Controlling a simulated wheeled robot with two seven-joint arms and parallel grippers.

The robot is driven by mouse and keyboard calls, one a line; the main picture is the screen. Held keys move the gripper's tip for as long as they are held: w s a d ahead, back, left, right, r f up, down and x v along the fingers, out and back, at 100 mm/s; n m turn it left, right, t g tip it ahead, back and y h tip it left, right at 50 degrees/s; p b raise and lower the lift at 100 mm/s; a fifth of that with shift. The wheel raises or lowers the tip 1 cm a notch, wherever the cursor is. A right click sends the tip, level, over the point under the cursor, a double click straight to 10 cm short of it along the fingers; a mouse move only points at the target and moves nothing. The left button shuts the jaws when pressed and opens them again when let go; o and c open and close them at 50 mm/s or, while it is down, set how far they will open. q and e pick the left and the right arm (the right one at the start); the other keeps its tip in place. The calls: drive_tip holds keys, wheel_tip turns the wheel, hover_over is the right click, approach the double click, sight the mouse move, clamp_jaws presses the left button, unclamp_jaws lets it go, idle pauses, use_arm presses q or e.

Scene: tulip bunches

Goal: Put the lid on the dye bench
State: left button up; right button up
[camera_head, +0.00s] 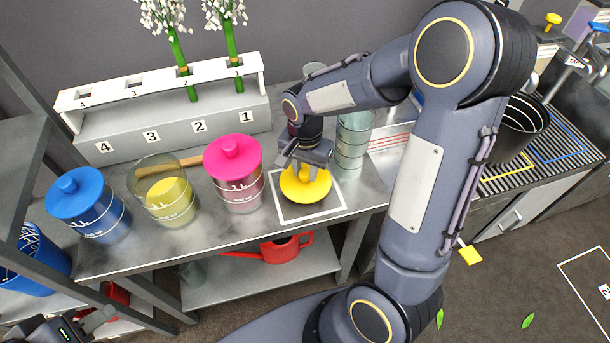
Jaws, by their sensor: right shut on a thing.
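The yellow lid (306,190), round with a knob on top, is at the white square outline (335,208) on the grey metal dye bench (205,240). I cannot tell whether it touches the bench. My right gripper (307,168) points down from above and is shut on the lid's knob. An uncovered glass jar (147,187) with yellow dye stands to the left, between a blue-lidded jar (90,205) and a pink-lidded jar (233,172). My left gripper (88,325) is partly in view at the bottom left corner; its fingers are unclear.
A numbered rack (165,130) holding two white flower bunches stands at the back. Clear glasses (352,150) stand just right of the lid. A red watering can (285,247) sits on the lower shelf. Grey frame posts rise at the left.

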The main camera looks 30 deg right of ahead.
sight(306, 172)
wheel_tip(306, 172, down, 3)
drive_tip(key=shift+r, duration=0.15)
drive_tip(key=shift+f+b, duration=0.2)
drive_tip(key=shift+b, duration=0.1)
drive_tip(key=o, duration=1)
drive_tip(key=shift+r, duration=0.1)
